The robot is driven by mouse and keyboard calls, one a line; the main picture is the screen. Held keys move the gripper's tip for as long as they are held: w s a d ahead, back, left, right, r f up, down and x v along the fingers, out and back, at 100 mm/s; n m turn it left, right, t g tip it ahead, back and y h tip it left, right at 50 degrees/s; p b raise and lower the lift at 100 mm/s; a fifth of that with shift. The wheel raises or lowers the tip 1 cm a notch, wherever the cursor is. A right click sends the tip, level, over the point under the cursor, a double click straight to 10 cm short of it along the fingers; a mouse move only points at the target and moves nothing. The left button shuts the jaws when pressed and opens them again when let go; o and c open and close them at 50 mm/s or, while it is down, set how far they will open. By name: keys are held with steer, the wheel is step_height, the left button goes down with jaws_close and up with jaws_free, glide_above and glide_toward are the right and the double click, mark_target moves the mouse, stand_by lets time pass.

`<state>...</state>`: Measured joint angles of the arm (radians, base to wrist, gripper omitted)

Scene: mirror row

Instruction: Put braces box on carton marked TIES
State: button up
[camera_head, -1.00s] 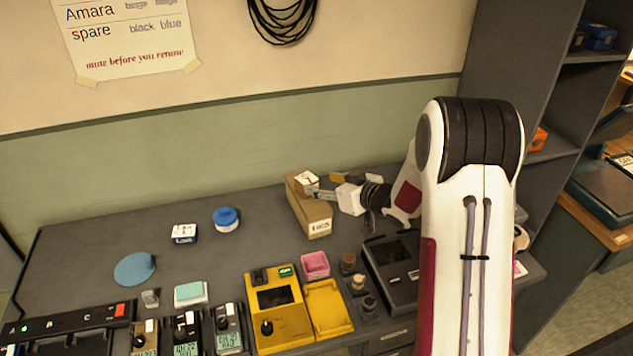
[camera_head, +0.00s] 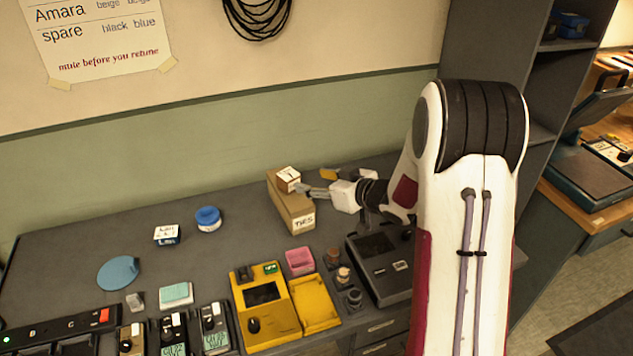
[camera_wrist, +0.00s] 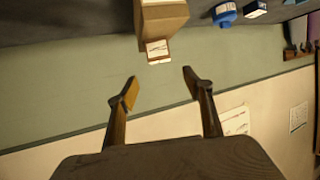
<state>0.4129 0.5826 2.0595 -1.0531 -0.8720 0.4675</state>
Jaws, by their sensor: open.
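The carton marked TIES (camera_head: 303,222) is a long tan box standing on the grey bench near the wall. A small brown box with a white label (camera_head: 288,178), apparently the braces box, rests on top of the carton; its own lettering is too small to read. My gripper (camera_head: 303,190) is beside the small box on its right, open and empty. In the wrist view the carton (camera_wrist: 163,17) and the small box's white label (camera_wrist: 158,50) show ahead of my open fingers (camera_wrist: 160,77), with a gap between.
A blue round tub (camera_head: 208,218), a small labelled box (camera_head: 166,234) and a blue disc (camera_head: 118,272) lie left. A yellow device (camera_head: 265,300), a pink tray (camera_head: 300,261) and a dark device (camera_head: 382,262) stand in front. Shelves (camera_head: 490,80) rise at right.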

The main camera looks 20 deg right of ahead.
steer(key=s+d+r+m+g+h, duration=0.25)
steer(key=s+r+h, duration=0.45)
steer(key=s+r, duration=0.6)
steer(key=s+a+g, duration=0.1)
steer(key=s+a, duration=0.2)
steer(key=s, duration=0.6)
steer(key=s+a+m+g+y, duration=0.1)
steer(key=s+a, duration=0.3)
steer(key=s, duration=0.5)
steer(key=s+a+m+g+y, duration=0.1)
steer(key=s+a, duration=0.3)
steer(key=s, duration=0.6)
steer(key=shift+g, duration=0.65)
